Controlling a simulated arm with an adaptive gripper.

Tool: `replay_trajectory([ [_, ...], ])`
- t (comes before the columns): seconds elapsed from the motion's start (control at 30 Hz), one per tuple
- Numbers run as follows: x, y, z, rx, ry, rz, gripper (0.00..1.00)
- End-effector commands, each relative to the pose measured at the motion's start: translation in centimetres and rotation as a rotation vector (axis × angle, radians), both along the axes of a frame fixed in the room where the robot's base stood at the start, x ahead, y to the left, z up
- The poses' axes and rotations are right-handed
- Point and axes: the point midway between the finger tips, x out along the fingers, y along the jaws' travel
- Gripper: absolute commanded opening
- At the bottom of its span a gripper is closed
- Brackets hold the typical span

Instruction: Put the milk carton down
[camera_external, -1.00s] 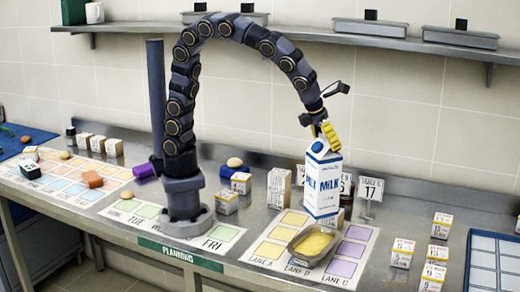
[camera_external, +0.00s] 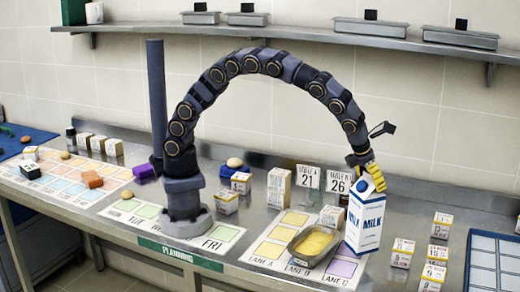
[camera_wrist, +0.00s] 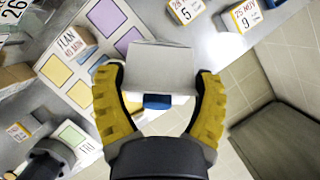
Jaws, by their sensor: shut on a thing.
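The milk carton (camera_external: 365,225) is white with blue lettering and a blue cap, and it stands nearly upright. My gripper (camera_external: 366,172) is shut on its top from above. In the wrist view my gripper's yellow fingers (camera_wrist: 158,82) press on both sides of the carton's top (camera_wrist: 160,55), with the blue cap between them. The carton's base is at or just above the right edge of the lane sheet (camera_external: 265,250); I cannot tell whether it touches. The carton hides part of the sheet's purple squares.
A metal tray with yellow contents (camera_external: 298,245) stands just left of the carton. Several small dated boxes (camera_external: 403,253) stand to the right, before a blue-edged tray (camera_external: 497,262). Number signs (camera_external: 308,177) stand behind. Bare counter lies between the carton and the boxes.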

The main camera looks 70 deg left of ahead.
Motion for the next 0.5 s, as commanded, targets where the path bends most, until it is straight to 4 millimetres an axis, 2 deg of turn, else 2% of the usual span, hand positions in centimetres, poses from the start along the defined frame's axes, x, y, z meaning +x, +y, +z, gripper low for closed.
replay_trajectory([
  [0.33, 1.1, -0.8, -1.3, -0.003, -0.004, 0.001, 0.38],
  [0.5, 1.1, -0.8, -3.6, 0.001, -0.002, 0.0, 0.38],
])
